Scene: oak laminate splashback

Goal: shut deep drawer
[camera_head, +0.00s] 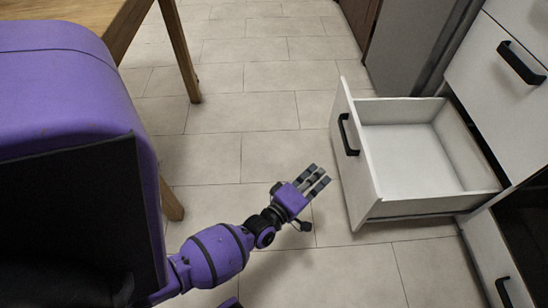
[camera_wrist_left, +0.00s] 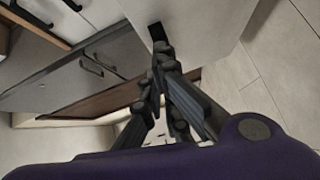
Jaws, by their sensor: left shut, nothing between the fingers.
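The deep drawer (camera_head: 405,165) is pulled out from the white cabinet at the right of the head view and is empty. Its white front faces left and carries a black bar handle (camera_head: 345,134). My left gripper (camera_head: 318,178) is just left of the drawer front, apart from it in the head view, with its fingers pointing at it. In the left wrist view the fingers (camera_wrist_left: 162,55) are shut with nothing between them, and a pale panel with a dark handle (camera_wrist_left: 156,32) shows just beyond the tips. My right gripper is not in view.
Closed white drawers with black handles (camera_head: 521,62) stand behind the open one. A dark opening (camera_head: 530,225) is at the lower right. A wooden table (camera_head: 180,50) stands at the upper left. The tiled floor (camera_head: 240,100) between is clear.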

